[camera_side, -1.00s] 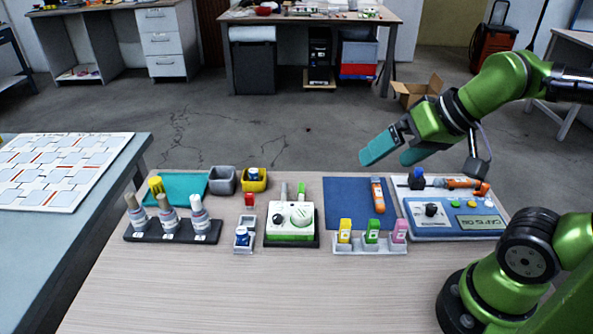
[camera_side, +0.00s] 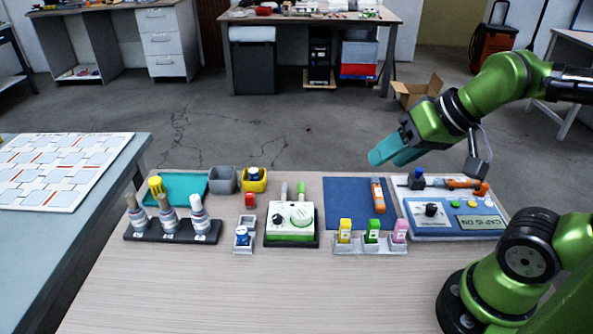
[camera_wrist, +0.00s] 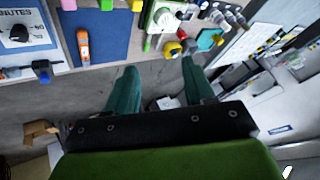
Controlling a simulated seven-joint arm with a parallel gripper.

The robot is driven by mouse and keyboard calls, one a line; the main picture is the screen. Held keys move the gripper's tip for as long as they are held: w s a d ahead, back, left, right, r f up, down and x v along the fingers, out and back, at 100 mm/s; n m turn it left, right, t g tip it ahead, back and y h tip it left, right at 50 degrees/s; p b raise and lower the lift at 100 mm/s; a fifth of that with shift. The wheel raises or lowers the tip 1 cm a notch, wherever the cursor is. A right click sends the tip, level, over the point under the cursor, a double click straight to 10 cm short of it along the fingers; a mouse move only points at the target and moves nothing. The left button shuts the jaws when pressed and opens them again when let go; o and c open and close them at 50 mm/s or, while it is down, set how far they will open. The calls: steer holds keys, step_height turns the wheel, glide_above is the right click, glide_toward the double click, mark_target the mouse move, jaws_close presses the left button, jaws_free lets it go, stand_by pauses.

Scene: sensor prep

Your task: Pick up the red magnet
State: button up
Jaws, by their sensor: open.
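The red magnet (camera_side: 249,199) looks like a small red block. It stands on the wooden table between the bottle rack and the green-and-white stirrer, in front of the pots. A small red patch (camera_wrist: 172,48) in the wrist view is probably the same magnet, seen beyond the fingertips. My gripper (camera_side: 388,157) has teal fingers and is open and empty. It hangs in the air above the back right of the table, well to the right of the magnet. In the wrist view my gripper (camera_wrist: 158,68) shows both fingers apart with floor between them.
The stirrer (camera_side: 291,235) is right of the magnet. The bottle rack (camera_side: 140,237) is to its left, a white holder (camera_side: 241,250) in front. A grey pot (camera_side: 223,181) and yellow pot (camera_side: 254,187) stand behind. A blue mat (camera_side: 350,205) lies right. The table front is clear.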

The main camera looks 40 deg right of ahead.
steer(key=n+g+y, duration=0.1)
steer(key=n+g, duration=0.3)
steer(key=n, duration=0.9)
glide_toward(252, 194)
steer(key=x, duration=1.1)
jaws_close()
